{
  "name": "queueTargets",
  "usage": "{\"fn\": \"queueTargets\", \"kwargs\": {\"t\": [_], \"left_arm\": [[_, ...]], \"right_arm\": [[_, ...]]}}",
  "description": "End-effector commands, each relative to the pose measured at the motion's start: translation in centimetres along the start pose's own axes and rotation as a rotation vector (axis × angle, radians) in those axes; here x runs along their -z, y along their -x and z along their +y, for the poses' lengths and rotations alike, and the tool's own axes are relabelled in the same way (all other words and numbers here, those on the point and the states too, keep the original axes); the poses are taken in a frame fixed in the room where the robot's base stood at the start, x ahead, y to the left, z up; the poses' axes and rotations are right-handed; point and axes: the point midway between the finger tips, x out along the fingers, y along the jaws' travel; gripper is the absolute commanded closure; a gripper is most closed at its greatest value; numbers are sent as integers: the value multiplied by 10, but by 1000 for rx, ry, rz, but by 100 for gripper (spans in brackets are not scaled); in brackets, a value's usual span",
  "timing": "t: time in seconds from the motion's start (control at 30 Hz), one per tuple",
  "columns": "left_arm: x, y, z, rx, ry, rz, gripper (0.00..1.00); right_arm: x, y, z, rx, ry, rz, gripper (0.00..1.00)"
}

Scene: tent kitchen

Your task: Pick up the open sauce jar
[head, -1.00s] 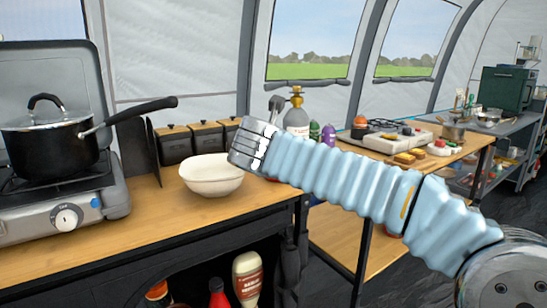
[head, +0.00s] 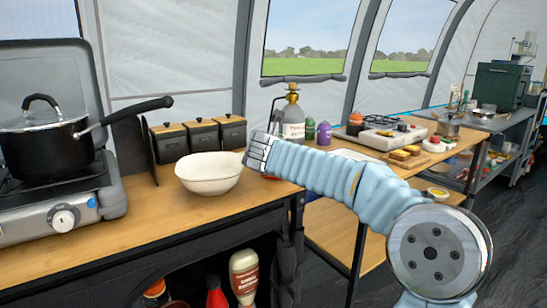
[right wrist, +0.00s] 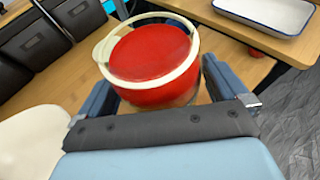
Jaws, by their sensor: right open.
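The open sauce jar (right wrist: 152,52) shows in the right wrist view, with red sauce up to a cream rim. It stands on the wooden counter. My right gripper (right wrist: 158,82) is open, its two fingers reaching to either side of the jar's near part. I cannot tell whether they touch it. In the head view my right arm reaches in from the right, and its wrist hides the gripper and most of the jar. My left gripper is not in view.
A white bowl (head: 208,175) stands close left of the jar, also in the wrist view (right wrist: 28,142). Black wood-lidded canisters (head: 202,137) stand behind. A stove with a pot (head: 45,135) is at left. A white tray (right wrist: 268,12) lies beyond the jar on another table.

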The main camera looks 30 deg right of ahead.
Motion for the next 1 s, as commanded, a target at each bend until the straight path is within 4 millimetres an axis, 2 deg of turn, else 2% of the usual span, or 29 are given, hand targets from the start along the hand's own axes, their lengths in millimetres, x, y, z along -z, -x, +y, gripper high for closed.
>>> {"fn": "queueTargets", "kwargs": {"t": [0.03,0.07,0.53,1.0], "left_arm": [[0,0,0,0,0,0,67],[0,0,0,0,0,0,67],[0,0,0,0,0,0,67],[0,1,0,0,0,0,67]], "right_arm": [[0,0,0,0,0,0,2],[0,0,0,0,0,0,6],[0,0,0,0,1,1,77],[-5,3,0,0,-1,-3,77]]}}
